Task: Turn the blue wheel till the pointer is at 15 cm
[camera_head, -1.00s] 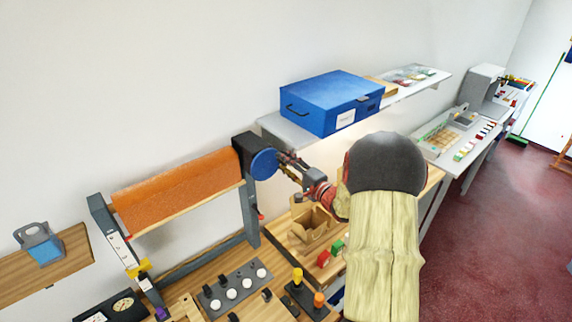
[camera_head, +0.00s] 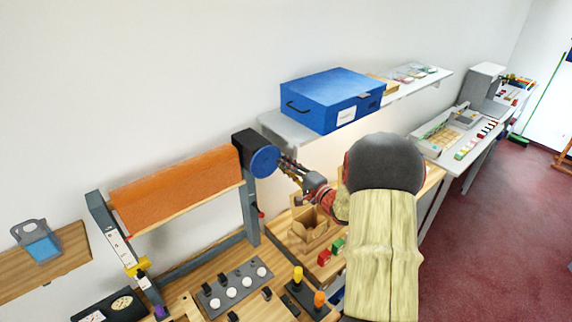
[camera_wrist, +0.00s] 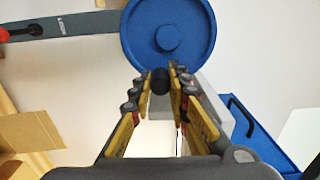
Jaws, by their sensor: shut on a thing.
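The blue wheel (camera_head: 264,161) sits at the right end of a roller frame, on a dark housing. In the wrist view the wheel (camera_wrist: 145,28) is face on, with a round hub at its middle. My gripper (camera_head: 284,163) is at the wheel's right side. In the wrist view my gripper (camera_wrist: 161,78) is shut on a dark knob (camera_wrist: 160,82) at the wheel's lower rim. A yellow pointer (camera_head: 138,266) is low on the white scale (camera_head: 119,244) at the frame's left post. The scale's figures are too small to read.
An orange sheet (camera_head: 175,190) hangs between the posts. A blue box (camera_head: 330,98) stands on a shelf above and right of the wheel. A knob panel (camera_head: 233,287), an open cardboard box (camera_head: 311,232) and small red and green blocks are on the counter below.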

